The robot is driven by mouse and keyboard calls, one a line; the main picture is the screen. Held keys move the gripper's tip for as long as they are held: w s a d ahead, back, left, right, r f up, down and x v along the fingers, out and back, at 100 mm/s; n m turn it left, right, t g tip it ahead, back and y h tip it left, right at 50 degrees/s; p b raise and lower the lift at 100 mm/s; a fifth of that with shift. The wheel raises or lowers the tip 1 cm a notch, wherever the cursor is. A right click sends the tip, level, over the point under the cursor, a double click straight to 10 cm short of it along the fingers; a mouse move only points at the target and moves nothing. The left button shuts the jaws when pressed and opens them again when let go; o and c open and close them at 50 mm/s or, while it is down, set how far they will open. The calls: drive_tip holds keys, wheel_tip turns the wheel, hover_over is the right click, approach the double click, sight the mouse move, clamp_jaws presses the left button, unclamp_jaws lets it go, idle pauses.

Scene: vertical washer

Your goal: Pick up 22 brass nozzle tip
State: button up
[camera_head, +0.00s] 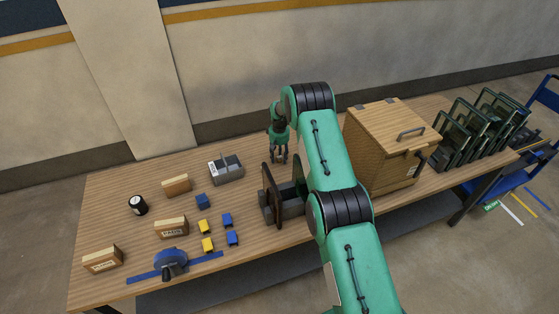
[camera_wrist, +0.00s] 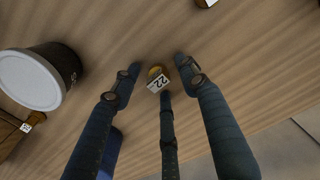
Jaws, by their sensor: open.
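In the wrist view, a small brass nozzle tip (camera_wrist: 154,72) with a white tag reading 22 (camera_wrist: 159,85) is on the wooden table. My gripper (camera_wrist: 158,78) is open, with its three dark fingers spread around the tip. One fingertip is to its left, one to its right and one just below it in the picture. I cannot tell whether any finger touches it. In the head view, my gripper (camera_head: 279,158) points down over the back of the table (camera_head: 120,235). I cannot make out the nozzle tip there.
In the wrist view, a dark can with a white lid (camera_wrist: 30,80) stands at left. Another tagged item (camera_wrist: 207,3) is at the top edge. In the head view, a grey bin (camera_head: 226,170), a dark upright holder (camera_head: 270,196) and a wooden cabinet (camera_head: 380,150) stand near my arm.

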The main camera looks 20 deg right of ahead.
clamp_jaws()
drive_tip(key=shift+r, duration=0.15)
wheel_tip(320, 180, up, 10)
idle(0.9)
idle(0.5)
